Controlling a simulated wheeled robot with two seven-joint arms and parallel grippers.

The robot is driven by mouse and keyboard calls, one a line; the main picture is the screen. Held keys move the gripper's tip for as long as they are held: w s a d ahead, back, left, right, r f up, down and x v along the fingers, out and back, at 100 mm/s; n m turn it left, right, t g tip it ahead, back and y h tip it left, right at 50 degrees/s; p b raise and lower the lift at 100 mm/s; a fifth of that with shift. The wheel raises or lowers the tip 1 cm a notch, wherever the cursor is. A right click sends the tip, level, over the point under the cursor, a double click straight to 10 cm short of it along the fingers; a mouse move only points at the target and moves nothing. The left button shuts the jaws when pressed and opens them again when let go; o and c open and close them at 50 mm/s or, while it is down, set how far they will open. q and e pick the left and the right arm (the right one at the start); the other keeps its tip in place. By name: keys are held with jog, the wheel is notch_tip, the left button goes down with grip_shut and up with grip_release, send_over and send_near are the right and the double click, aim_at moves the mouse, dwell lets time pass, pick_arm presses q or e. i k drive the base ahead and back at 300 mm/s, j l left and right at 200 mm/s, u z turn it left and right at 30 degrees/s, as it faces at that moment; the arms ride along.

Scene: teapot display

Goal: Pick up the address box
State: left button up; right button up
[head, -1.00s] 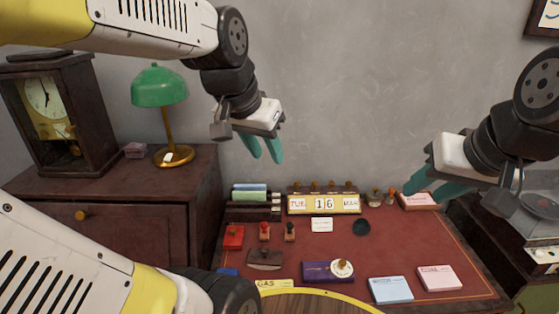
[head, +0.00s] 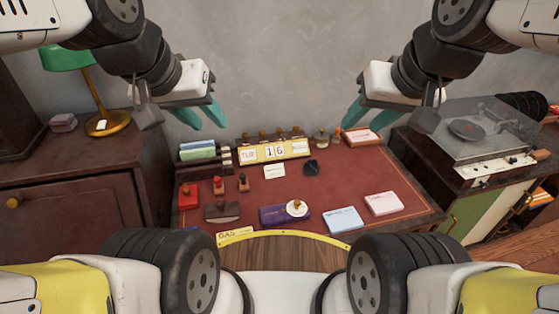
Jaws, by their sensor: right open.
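No label reading "address box" is legible. A dark box with green and blue cards (head: 198,152) stands at the back left of the red desk top, and a small wooden tray with pale cards (head: 363,136) stands at the back right; I cannot tell which, if either, is the address box. My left gripper (head: 202,117) is open and empty, above and behind the left card box. My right gripper (head: 357,114) is open and empty, above the right card tray. Neither touches anything.
A flip calendar (head: 273,152) stands between the card holders. Stamps (head: 218,185), a purple box (head: 284,215), a blue pad (head: 344,219) and a pink pad (head: 383,203) lie in front. A green lamp (head: 68,57) stands left, a record player (head: 475,130) right.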

aim_at(277, 215)
jog(key=k+j, duration=0.15)
jog(key=j, duration=0.2)
jog(key=k+j+z, duration=0.1)
jog(key=j, duration=0.25)
jog(key=k+j+z, duration=0.1)
jog(key=j, duration=0.25)
jog(key=k, duration=0.1)
